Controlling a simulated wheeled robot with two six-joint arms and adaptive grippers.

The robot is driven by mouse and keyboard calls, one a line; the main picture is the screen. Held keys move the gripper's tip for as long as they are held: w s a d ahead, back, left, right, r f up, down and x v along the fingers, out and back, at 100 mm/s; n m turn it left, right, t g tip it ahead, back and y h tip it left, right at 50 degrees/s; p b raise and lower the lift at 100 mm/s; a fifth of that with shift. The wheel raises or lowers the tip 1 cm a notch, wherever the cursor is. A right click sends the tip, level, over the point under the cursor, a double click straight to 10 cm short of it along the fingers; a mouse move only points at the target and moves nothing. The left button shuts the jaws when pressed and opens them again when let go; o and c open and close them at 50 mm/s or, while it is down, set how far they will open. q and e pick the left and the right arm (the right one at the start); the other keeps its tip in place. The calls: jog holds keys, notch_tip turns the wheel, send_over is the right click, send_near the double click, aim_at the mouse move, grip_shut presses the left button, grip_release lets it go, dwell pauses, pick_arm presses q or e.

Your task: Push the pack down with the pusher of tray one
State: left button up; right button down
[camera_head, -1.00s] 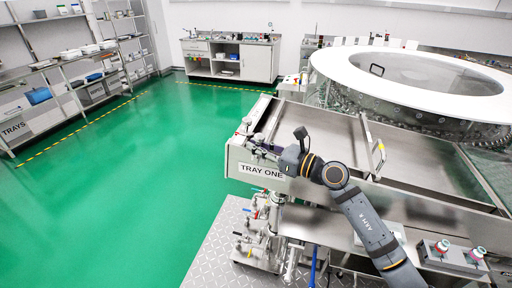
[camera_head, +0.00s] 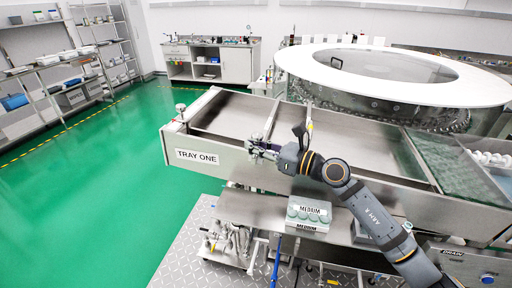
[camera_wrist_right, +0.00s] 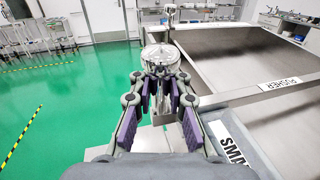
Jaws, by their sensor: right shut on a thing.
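My right gripper (camera_head: 262,148) is at the near side wall of the tray, right of its TRAY ONE label (camera_head: 197,156). In the right wrist view its fingers (camera_wrist_right: 160,92) are closed on a round metal knob (camera_wrist_right: 160,56) of the pusher. The pusher is a metal bar (camera_head: 271,120) across the tray; its PUSHER label (camera_wrist_right: 280,83) shows in the right wrist view. A pack marked MEDRIM (camera_head: 308,212) with greenish round tops sits on a lower shelf in front of the tray. My left gripper is not in view.
The tray (camera_head: 232,112) floor is bare on both sides of the bar. A large round white-rimmed washer table (camera_head: 400,72) is behind. Green floor lies open at left, with shelving (camera_head: 75,72) beyond.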

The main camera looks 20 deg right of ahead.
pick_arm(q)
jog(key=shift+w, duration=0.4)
pick_arm(e)
jog(key=shift+f, duration=0.1)
jog(key=c, duration=1.6)
grip_release()
jog(key=o, duration=0.3)
jog(key=shift+s+d, duration=0.15)
jog(key=shift+s, duration=0.05)
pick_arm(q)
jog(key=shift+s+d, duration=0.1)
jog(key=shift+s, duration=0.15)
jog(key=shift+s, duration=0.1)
pick_arm(e)
jog(key=shift+w+r, duration=0.1)
jog(key=shift+r, duration=0.1)
notch_tip(320, 180, up, 10)
jog(key=shift+f, duration=0.1)
